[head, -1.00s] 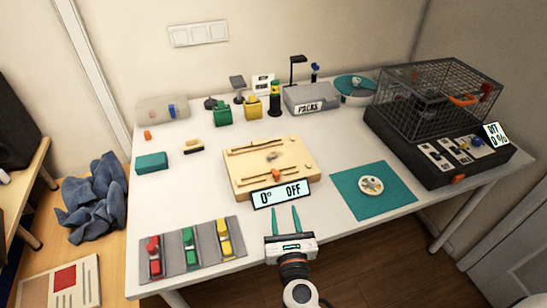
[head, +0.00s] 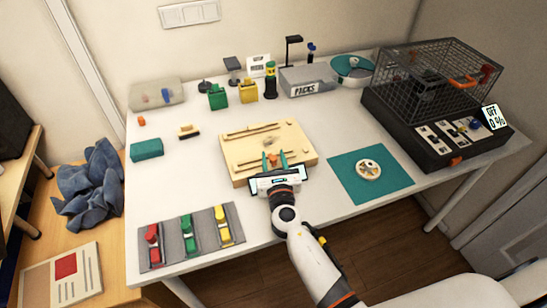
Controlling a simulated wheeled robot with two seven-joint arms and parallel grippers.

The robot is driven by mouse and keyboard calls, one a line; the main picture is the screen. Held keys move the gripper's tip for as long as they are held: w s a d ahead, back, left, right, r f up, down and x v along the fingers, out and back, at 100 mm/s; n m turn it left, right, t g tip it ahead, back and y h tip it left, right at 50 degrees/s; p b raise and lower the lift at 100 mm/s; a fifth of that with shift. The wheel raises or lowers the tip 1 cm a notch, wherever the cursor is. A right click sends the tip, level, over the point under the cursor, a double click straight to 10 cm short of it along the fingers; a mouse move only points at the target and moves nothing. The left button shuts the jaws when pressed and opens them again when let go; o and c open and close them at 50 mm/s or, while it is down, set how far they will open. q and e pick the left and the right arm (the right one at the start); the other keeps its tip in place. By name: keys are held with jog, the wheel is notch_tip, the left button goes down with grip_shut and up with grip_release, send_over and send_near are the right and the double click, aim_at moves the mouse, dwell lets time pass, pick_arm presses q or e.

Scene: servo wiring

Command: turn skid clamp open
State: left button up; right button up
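The light wooden board (head: 240,163) with slots lies mid-table. A small orange knob (head: 274,159), perhaps the skid clamp, is at its front edge. My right gripper (head: 275,160) reaches in from the front with a teal finger on each side of the knob. I cannot tell whether the fingers press on it. My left gripper is not in view.
A teal mat (head: 345,185) with a round pale disc (head: 368,169) lies right of the board. A grey tray (head: 170,254) with red, green and yellow clips is at front left. A black wire cage (head: 432,88) stands at right. Table between board and mat is clear.

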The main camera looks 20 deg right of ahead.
jog(key=shift+w, duration=0.2)
jog(key=shift+c, duration=0.2)
grip_shut()
